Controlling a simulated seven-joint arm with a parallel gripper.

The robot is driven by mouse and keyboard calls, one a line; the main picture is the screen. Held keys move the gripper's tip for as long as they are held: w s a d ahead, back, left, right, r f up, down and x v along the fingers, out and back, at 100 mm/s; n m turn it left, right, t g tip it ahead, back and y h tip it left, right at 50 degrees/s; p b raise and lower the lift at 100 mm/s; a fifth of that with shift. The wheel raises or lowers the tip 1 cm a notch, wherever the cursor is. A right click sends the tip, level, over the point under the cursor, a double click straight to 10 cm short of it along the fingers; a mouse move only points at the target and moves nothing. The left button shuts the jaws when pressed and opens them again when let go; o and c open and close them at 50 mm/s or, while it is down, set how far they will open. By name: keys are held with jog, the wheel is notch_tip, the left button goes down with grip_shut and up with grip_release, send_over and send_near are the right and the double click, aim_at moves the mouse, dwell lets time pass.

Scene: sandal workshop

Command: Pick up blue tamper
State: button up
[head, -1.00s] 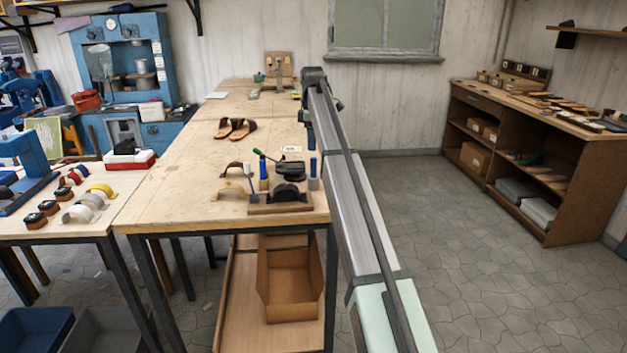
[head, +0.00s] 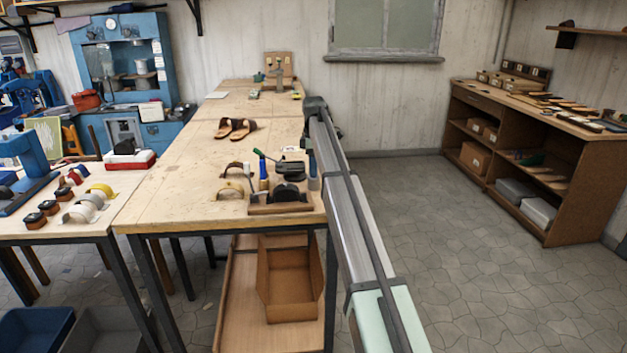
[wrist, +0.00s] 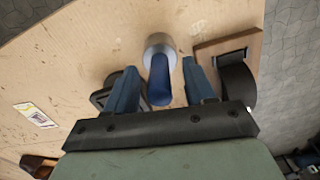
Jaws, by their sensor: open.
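The blue tamper (head: 313,167) stands near the right edge of the wooden table. It has a blue handle and a grey metal base. In the wrist view the tamper (wrist: 160,80) lies between the two blue fingers of my gripper (wrist: 160,66), its round metal end beyond the fingertips. In the head view my arm's end is at the table's right edge; the fingers are hard to make out there.
A wooden block with a black curved part (wrist: 236,82) is close to the right finger. A black object (wrist: 103,96) is close to the left finger. Brown sandals (head: 235,128) lie farther back. The table's left side is mostly clear.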

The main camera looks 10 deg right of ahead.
grip_shut()
dwell(0.4)
jog(key=shift+r, duration=0.15)
notch_tip(320, 180, up, 10)
jog(key=shift+f, duration=0.1)
jog(key=c, duration=0.6)
grip_release()
grip_shut()
